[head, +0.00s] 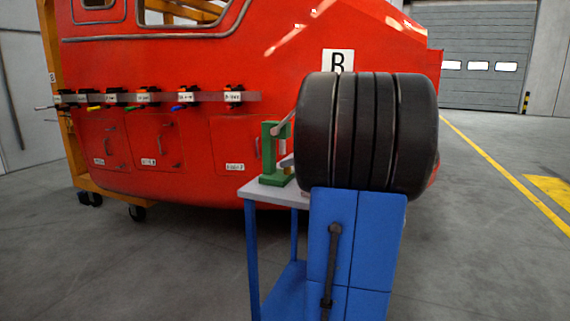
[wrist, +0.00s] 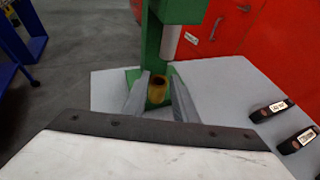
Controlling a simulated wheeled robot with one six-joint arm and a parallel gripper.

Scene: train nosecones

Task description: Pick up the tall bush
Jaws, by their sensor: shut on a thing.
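The bush (wrist: 157,87) is a short-looking brass-yellow hollow cylinder with a dark bore, seen in the wrist view. It stands upright at the green press (wrist: 152,45), below the press's grey ram, over the green base. My gripper (wrist: 160,98) has its two grey fingers on either side of the bush and is shut on it. I cannot tell whether the bush's lower end touches the base.
The table (head: 270,193) has a pale grey top and blue legs. Two dark pieces with white labels lie on it at the right in the wrist view (wrist: 271,109). The red train nosecone (head: 200,90) stands close behind. Open floor lies to the right.

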